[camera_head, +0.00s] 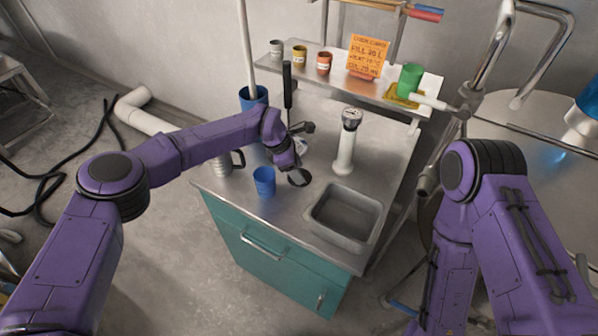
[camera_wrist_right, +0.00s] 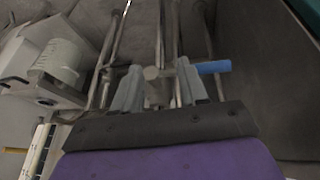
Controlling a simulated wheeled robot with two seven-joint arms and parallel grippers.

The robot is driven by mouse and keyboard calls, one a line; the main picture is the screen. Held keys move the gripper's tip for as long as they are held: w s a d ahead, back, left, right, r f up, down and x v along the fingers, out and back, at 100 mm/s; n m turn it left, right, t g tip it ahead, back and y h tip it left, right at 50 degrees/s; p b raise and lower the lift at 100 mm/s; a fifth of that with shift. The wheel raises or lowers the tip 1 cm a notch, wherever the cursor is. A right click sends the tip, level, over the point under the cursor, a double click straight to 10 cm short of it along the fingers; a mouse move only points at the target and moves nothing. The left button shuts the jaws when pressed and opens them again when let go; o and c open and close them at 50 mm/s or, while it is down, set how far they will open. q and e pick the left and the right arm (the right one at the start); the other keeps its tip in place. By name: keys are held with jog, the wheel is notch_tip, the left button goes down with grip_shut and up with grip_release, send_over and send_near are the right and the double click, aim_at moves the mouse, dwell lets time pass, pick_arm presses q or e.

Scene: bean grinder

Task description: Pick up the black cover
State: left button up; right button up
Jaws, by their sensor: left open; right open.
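A round black disc, seemingly the black cover (camera_head: 299,178), lies on the metal countertop (camera_head: 318,179) between a blue cup and a white cylinder. My left gripper (camera_head: 296,166) is right above its far edge, pointing down. The gripper is open, but its fingertips are small and partly hidden, so I cannot tell whether they touch the disc. My right gripper (camera_wrist_right: 158,88) shows only in the right wrist view; it is open, away from the counter items. No black cover shows in that view.
The blue cup (camera_head: 264,182) stands left of the disc. The white cylinder (camera_head: 345,150) with a metal top and a sunken metal basin (camera_head: 346,213) are to the right. A raised shelf (camera_head: 336,76) holds small cups and an orange sign (camera_head: 367,57).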

pick_arm(q)
jog(key=shift+s+r, duration=0.1)
jog(key=shift+s, duration=0.05)
grip_shut()
